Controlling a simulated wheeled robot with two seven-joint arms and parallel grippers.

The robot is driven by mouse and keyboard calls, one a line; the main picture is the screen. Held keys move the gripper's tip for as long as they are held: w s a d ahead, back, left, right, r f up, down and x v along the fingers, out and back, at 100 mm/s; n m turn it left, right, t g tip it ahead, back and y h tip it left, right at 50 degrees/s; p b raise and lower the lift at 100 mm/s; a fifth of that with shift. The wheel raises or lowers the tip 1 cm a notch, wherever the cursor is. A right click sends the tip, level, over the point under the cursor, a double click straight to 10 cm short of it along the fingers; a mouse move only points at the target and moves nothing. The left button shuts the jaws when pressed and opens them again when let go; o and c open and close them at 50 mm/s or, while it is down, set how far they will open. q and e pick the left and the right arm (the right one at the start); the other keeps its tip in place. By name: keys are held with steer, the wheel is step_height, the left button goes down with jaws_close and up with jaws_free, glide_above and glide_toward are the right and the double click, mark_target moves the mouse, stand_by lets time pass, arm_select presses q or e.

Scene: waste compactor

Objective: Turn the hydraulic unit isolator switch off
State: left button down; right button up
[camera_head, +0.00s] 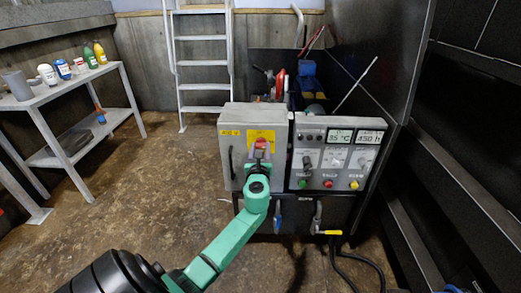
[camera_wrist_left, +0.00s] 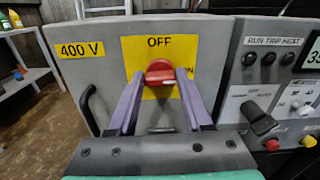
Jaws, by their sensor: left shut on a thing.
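The isolator switch is a red rotary knob (camera_wrist_left: 160,72) on a yellow plate (camera_wrist_left: 134,50) on the grey cabinet door. The plate reads OFF above the knob, and part of ON shows to its right. A pale mark on the knob's lower part points toward the right. My left gripper (camera_wrist_left: 158,82) has its two purple fingers shut on the knob's sides. In the head view the knob (camera_head: 261,144) shows just beyond my left gripper (camera_head: 259,158), which hides much of the lower door. My right gripper is not in view.
A grey control panel (camera_head: 336,152) with displays, buttons and levers stands directly right of the cabinet (camera_head: 234,118). A white ladder (camera_head: 202,65) stands behind. A shelf table (camera_head: 60,92) with bottles is at the left. Open floor (camera_head: 150,180) lies between. Cables run at the lower right.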

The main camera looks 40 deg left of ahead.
arm_select(q)
steer(key=shift+f+n, duration=0.1)
steer(key=shift+n, duration=0.5)
steer(key=n+b, duration=0.2)
steer(key=n, duration=0.2)
steer(key=shift+a+f, duration=0.1)
steer(key=shift+s+a+f+n+b, duration=0.1)
steer(key=shift+n+b, duration=1.25)
steer(key=shift+n, duration=1.7)
steer(key=shift+f+n+b, duration=0.1)
steer(key=shift+n+b, duration=1.2)
steer(key=shift+n, duration=1.75)
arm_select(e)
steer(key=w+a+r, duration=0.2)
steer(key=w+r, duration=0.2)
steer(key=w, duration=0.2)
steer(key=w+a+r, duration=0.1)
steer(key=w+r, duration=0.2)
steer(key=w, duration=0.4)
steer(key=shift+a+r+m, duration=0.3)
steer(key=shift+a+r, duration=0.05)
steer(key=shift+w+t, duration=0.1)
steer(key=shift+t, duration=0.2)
arm_select(q)
steer(key=shift+c, duration=1.6)
jaws_free()
steer(key=shift+r, duration=0.1)
